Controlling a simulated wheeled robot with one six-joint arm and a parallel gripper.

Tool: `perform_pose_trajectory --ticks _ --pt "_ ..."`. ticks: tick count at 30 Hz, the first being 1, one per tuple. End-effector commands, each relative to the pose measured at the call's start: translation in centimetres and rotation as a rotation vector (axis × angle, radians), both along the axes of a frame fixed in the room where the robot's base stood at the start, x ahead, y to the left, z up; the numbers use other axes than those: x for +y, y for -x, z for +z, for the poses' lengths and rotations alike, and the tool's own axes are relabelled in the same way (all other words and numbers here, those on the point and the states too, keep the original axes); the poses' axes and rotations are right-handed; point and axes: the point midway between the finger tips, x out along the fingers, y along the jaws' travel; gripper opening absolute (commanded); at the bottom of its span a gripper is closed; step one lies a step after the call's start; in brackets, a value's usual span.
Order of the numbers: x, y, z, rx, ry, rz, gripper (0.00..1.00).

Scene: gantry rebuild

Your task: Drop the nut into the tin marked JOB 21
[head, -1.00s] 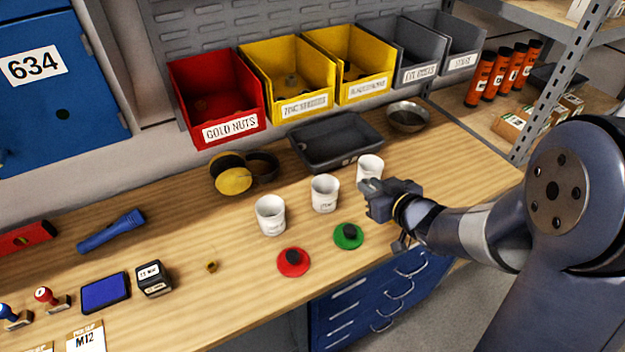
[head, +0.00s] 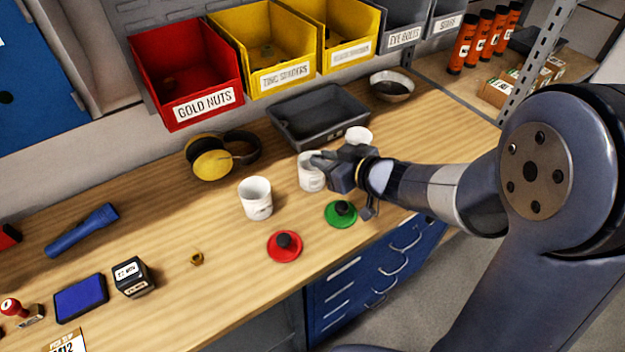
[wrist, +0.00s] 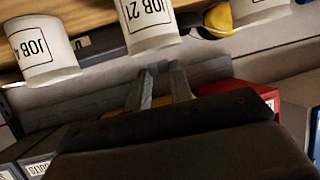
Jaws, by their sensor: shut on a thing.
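My gripper (head: 318,160) is at the middle white tin (head: 311,176), its fingers across the rim in the head view. In the wrist view the fingers (wrist: 161,78) are nearly together on a small grey piece, which I take for the nut (wrist: 160,67); its shape is unclear. In that view, upside down, the tin marked JOB 21 (wrist: 150,22) is just past the fingertips and is the middle of three. A tin marked JOB 4 (wrist: 42,50) is left of it. The third tin (wrist: 258,10) is cut off; it stands left in the head view (head: 257,200).
A brass nut (head: 197,258) lies on the bench. Red (head: 285,246) and green (head: 341,214) knobbed discs lie in front of the tins. A dark tray (head: 318,118) and yellow earmuffs (head: 212,160) are behind. Bins line the back, including GOLD NUTS (head: 190,80).

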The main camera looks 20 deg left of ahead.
Motion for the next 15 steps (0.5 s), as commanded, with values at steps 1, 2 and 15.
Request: perform_pose_trajectory --ticks 1,2,15 --pt "0.0 -0.01 -0.82 -0.001 0.0 0.0 0.0" --pt "0.01 -0.02 -0.96 -0.001 0.0 0.0 0.0" --pt "0.0 -0.02 -1.05 -0.001 -0.001 -0.001 0.27"
